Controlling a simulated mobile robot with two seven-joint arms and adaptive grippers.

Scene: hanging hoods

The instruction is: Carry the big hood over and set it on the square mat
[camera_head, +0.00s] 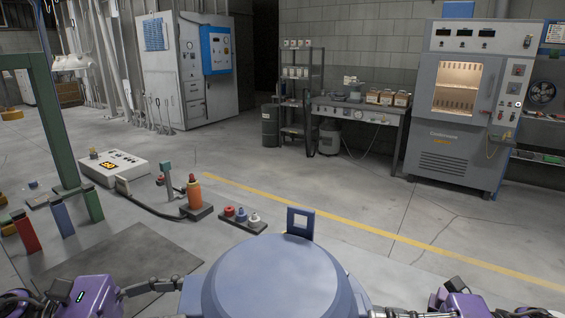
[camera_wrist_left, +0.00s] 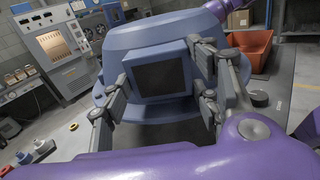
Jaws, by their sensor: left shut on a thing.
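The big hood (camera_head: 270,278) is a blue-grey dome low in the middle of the head view, in front of me. My left gripper (camera_head: 178,285) is at the hood's left side. In the left wrist view its fingers are shut on a square, dark-centred handle (camera_wrist_left: 159,75) of the hood (camera_wrist_left: 135,38). My right gripper (camera_head: 384,312) is at the hood's right side, cut by the bottom edge; its jaws cannot be made out. The square mat (camera_head: 125,262) is dark grey and lies on the floor at the left.
The floor right of the hood is clear.

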